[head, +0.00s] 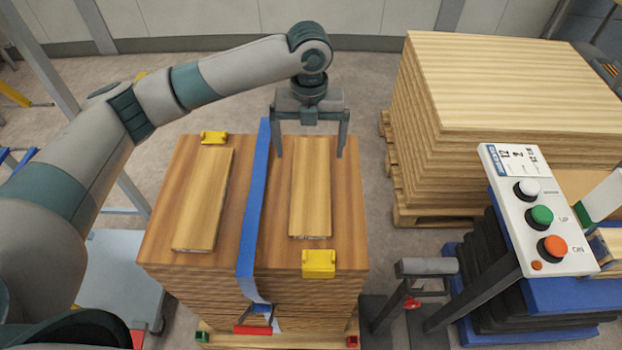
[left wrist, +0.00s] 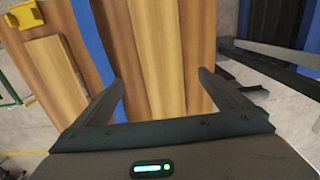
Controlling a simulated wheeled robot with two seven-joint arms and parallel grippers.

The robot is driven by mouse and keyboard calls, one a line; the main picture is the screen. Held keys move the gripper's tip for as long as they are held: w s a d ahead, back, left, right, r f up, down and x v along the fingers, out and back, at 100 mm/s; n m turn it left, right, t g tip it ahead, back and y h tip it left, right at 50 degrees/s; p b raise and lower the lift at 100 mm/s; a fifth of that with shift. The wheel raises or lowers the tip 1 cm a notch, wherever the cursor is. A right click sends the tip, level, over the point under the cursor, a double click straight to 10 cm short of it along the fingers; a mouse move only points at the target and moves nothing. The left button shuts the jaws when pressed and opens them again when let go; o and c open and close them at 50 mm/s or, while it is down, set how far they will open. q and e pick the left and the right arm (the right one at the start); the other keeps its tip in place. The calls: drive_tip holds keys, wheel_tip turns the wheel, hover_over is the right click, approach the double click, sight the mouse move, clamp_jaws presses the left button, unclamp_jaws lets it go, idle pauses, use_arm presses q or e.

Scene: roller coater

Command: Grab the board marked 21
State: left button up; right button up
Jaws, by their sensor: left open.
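Two loose wooden boards lie on top of a strapped wood stack (head: 263,188): a left board (head: 203,198) and a right board (head: 311,188). I cannot read the number 21 on either one. My left gripper (head: 309,153) points down over the far end of the right board, its fingers apart on either side of it and nothing held. In the left wrist view, wood grain, apparently the right board (left wrist: 166,45), shows between the open fingers. The left board (left wrist: 57,77) lies to the left there. My right gripper is not in view.
A blue strap (head: 252,215) runs between the boards. Yellow clips (head: 319,263) and (head: 213,137) sit at the stack's edges. A tall plywood pile (head: 510,80) stands at the right behind. A button panel (head: 538,215) stands at the front right.

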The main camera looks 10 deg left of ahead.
use_arm(q)
drive_tip(key=p, duration=0.1)
hover_over(311, 181)
drive_tip(key=shift+w+a+f, duration=0.15)
drive_tip(key=shift+w+f, duration=0.05)
drive_tip(key=shift+f, duration=1.05)
drive_tip(key=shift+w+a+f, duration=0.1)
drive_tip(key=shift+w+f, duration=0.05)
drive_tip(key=shift+f, duration=1.05)
drive_tip(key=shift+s+d+f+p, duration=0.1)
drive_tip(key=shift+s+f+p, duration=0.05)
drive_tip(key=shift+f+p, duration=0.3)
drive_tip(key=f, duration=0.1)
drive_tip(key=f+p, duration=0.2)
drive_tip(key=shift+s+d+f, duration=0.1)
drive_tip(key=shift+s+f, duration=0.15)
drive_tip(key=shift+f, duration=0.4)
drive_tip(key=c, duration=1.3)
drive_tip(key=shift+c, duration=0.4)
